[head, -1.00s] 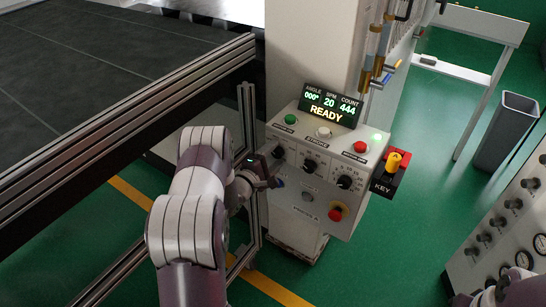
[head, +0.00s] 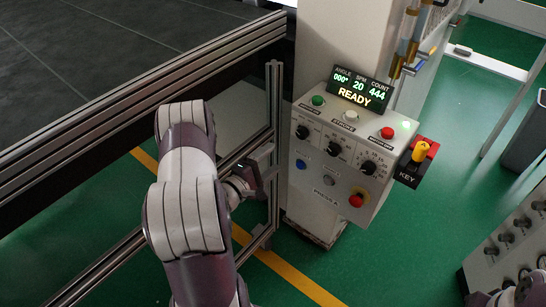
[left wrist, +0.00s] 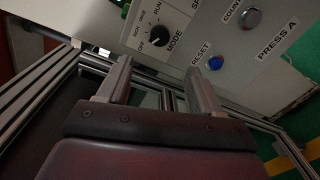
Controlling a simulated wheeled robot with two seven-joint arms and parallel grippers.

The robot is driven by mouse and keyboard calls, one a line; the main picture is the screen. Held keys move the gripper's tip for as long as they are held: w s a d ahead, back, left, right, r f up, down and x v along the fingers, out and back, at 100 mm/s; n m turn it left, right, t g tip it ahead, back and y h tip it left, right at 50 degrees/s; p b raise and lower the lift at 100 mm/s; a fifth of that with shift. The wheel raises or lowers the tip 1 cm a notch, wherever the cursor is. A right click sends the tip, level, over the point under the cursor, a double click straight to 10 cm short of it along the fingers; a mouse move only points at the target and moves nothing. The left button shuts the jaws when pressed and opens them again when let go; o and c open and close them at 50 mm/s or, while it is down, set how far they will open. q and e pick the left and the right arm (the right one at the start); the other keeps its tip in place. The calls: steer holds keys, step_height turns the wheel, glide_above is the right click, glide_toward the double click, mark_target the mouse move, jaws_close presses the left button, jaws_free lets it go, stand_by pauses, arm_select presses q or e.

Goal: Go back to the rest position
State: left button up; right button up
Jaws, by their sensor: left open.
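My left gripper (head: 262,172) is in front of the left edge of the white control box (head: 325,190), beside the upright metal post. In the left wrist view its two fingers (left wrist: 160,85) are apart with nothing between them. That view shows the mode knob (left wrist: 160,37) and the blue reset button (left wrist: 215,62) beyond the fingertips, apart from them. The display (head: 358,92) on the box reads READY. Part of my right arm shows at the lower right edge of the head view; its gripper cannot be made out.
A metal frame with long rails (head: 150,85) stands close to my left arm. A yellow key switch (head: 418,155) sticks out at the box's right side. A grey panel with gauges (head: 510,235) stands at the lower right. Open green floor (head: 420,240) lies between.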

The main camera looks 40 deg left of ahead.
arm_select(q)
steer(key=s+a+f+m+g+y, duration=0.2)
steer(key=s+f+m+g+y, duration=0.1)
steer(key=s+f+m+g, duration=0.65)
steer(key=s+d+r+m+g+p, duration=0.1)
steer(key=d+r+m, duration=0.4)
steer(key=d, duration=0.5)
steer(key=s+d+r+m+g+h+p, duration=0.1)
steer(key=s+d+r+m+g, duration=0.3)
steer(key=d+r, duration=0.6)
steer(key=shift+s+m+g, duration=0.25)
steer(key=shift+m+g, duration=0.6)
steer(key=shift+d, duration=0.1)
